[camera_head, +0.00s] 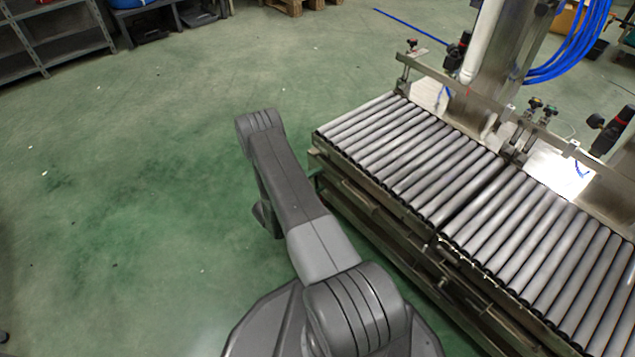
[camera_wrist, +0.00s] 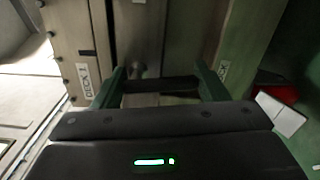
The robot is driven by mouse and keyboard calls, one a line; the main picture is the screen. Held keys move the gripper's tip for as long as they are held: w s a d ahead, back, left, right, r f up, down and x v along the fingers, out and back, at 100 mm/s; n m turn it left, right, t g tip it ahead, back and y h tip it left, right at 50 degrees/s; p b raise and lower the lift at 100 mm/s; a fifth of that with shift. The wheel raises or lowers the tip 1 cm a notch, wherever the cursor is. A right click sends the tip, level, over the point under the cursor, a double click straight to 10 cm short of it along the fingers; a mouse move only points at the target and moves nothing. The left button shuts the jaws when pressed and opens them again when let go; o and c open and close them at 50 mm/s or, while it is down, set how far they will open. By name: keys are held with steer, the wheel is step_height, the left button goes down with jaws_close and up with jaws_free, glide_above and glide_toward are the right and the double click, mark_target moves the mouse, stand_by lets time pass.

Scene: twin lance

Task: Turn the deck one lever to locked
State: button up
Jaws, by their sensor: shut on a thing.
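In the wrist view, my gripper (camera_wrist: 163,80) has two green fingers, one on each side of a dark horizontal bar that looks like the deck one lever (camera_wrist: 168,86). The gripper is shut on it. A round metal pivot (camera_wrist: 140,70) shows just beyond the bar. A "DECK 1" label (camera_wrist: 87,81) is on the panel to the left. A small label (camera_wrist: 223,71), which seems to read "LOCK", is by the right finger. The gripper body hides the near side of the lever. In the head view, my arm reaches beside the conveyor; the gripper and lever are hidden.
The roller conveyor (camera_head: 420,160) runs along the right in the head view, with valves and a metal column behind it. Green floor (camera_head: 140,180) is open to the left. A metal shelf (camera_head: 50,40) stands far left. Blue hoses (camera_head: 575,55) hang at the upper right.

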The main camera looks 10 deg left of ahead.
steer(key=shift+w+a+f+m, duration=0.1)
steer(key=shift+a+m, duration=0.1)
steer(key=shift+m, duration=0.8)
steer(key=o, duration=1)
steer(key=p+v, duration=0.3)
steer(key=v, duration=1)
steer(key=shift+s+a+p, duration=0.25)
steer(key=shift+p, duration=0.05)
steer(key=b+x, duration=0.3)
steer(key=x, duration=1.1)
steer(key=shift+b, duration=0.3)
steer(key=shift+s, duration=0.1)
